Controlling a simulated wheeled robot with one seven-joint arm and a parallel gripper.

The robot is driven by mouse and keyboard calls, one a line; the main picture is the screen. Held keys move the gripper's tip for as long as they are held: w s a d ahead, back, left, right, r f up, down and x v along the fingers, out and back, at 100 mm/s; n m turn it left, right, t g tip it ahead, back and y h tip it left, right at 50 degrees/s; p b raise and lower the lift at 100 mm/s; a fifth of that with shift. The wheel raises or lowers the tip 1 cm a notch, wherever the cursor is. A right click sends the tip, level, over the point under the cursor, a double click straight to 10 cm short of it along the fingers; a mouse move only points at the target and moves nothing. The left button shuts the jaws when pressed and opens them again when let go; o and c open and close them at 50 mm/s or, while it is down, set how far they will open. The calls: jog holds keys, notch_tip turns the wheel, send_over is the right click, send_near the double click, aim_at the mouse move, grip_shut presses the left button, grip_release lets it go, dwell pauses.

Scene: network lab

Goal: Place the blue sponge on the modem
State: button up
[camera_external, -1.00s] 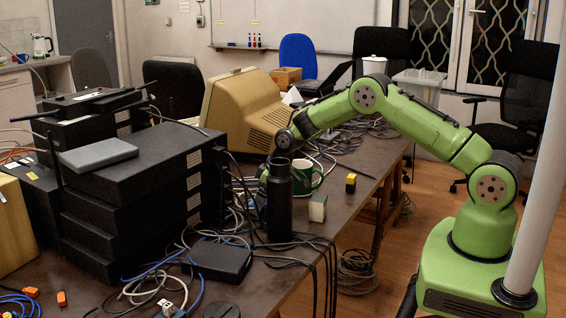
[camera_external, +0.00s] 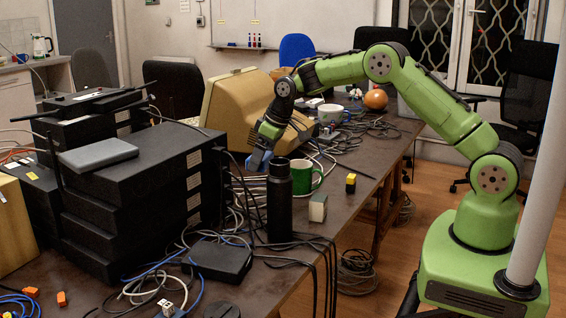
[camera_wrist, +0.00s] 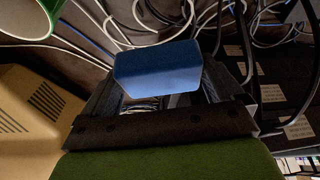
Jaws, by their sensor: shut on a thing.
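The blue sponge (camera_external: 257,161) is held between the fingers of my gripper (camera_external: 262,152), raised above the cables behind the black bottle. It also shows in the wrist view (camera_wrist: 157,67), gripped across its width by my gripper (camera_wrist: 157,80). A small flat black box (camera_external: 221,259) lies on the table in front of the bottle, with cables around it; it looks like the modem. My gripper is behind it and above table height, apart from it. A flat grey box (camera_external: 98,156) lies on the stack of black boxes; I cannot tell its kind.
A tall black bottle (camera_external: 279,202) and a green mug (camera_external: 307,178) stand close below my gripper. A stack of black network boxes (camera_external: 135,215) is at the left, a beige monitor (camera_external: 238,112) behind. Loose cables (camera_external: 240,190) cover much of the table. Small blocks (camera_external: 318,208) stand to the right.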

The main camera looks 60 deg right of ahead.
notch_tip(320, 180, up, 5)
jog(key=shift+a+r, duration=0.15)
jog(key=shift+r, duration=0.05)
jog(key=s+a+n+y, duration=0.1)
jog(key=s+a+n, duration=0.3)
jog(key=a, duration=1)
jog(key=n+g+y, duration=0.1)
jog(key=n, duration=0.2)
send_over(242, 258)
jog(key=s, duration=0.1)
jog(key=f+b, duration=0.1)
jog(key=f, duration=0.4)
jog(key=f+b, duration=0.1)
jog(key=f, duration=0.4)
jog(key=d+f+b, duration=0.1)
jog(key=f, duration=0.4)
jog(key=shift+d+f, duration=0.1)
jog(key=shift+f, duration=0.2)
jog(key=shift+r, duration=0.1)
jog(key=o, duration=0.6)
jog(key=shift+f, duration=0.2)
jog(key=shift+o, duration=0.3)
jog(key=shift+r, duration=0.1)
